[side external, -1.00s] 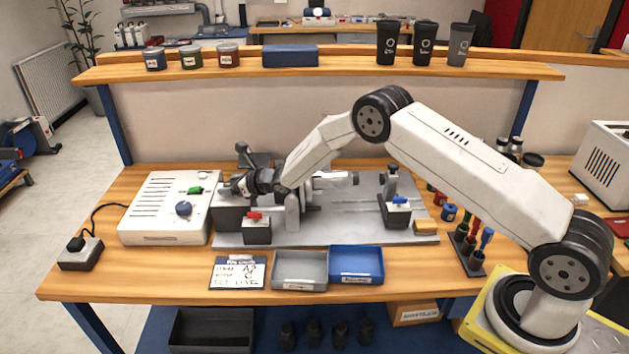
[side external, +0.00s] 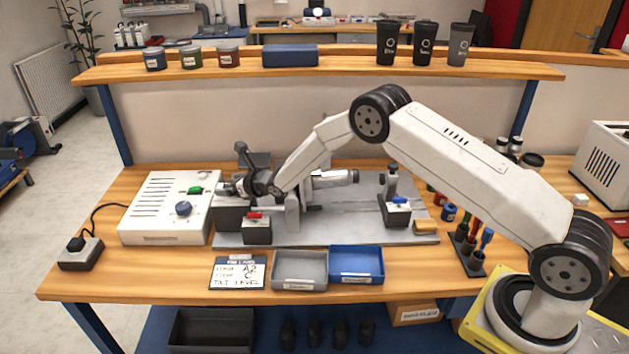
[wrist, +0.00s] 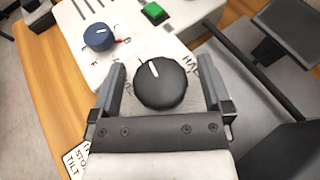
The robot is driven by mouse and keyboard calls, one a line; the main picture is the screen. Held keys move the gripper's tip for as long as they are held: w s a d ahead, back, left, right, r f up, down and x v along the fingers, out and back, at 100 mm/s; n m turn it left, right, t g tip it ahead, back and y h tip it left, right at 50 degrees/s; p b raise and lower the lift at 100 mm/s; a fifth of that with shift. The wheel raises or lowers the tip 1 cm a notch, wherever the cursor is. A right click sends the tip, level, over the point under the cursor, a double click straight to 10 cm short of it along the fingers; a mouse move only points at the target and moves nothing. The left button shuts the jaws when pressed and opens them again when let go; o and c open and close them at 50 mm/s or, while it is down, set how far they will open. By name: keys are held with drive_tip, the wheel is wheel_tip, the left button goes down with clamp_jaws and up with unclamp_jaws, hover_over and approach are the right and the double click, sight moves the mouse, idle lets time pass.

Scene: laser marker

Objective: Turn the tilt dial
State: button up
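In the wrist view a round black dial (wrist: 160,86) with a white pointer line sits between the fingers of my gripper (wrist: 158,82). The pointer aims up and slightly left. Gaps show on both sides, so the fingers are open around the dial, not pressed on it. Printed letters beside it are partly hidden. I cannot tell for certain that it is the tilt dial. In the side view my gripper (side external: 228,188) is at the right edge of the white control box (side external: 160,228), and the black dial is hidden there.
The box also carries a blue dial (side external: 183,208) and a green button (side external: 195,190). A sign (side external: 238,273) reads "TILT: LEVEL" at the bottom. Grey (side external: 299,285) and blue (side external: 357,281) trays stand in front. A red-topped block (side external: 256,230) is close to my gripper.

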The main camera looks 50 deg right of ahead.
drive_tip(key=shift+s, duration=0.15)
drive_tip(key=v, duration=0.7)
drive_tip(key=shift+s+r, duration=0.15)
drive_tip(key=shift+s, duration=0.05)
idle(0.4)
drive_tip(key=shift+d, duration=0.1)
idle(0.4)
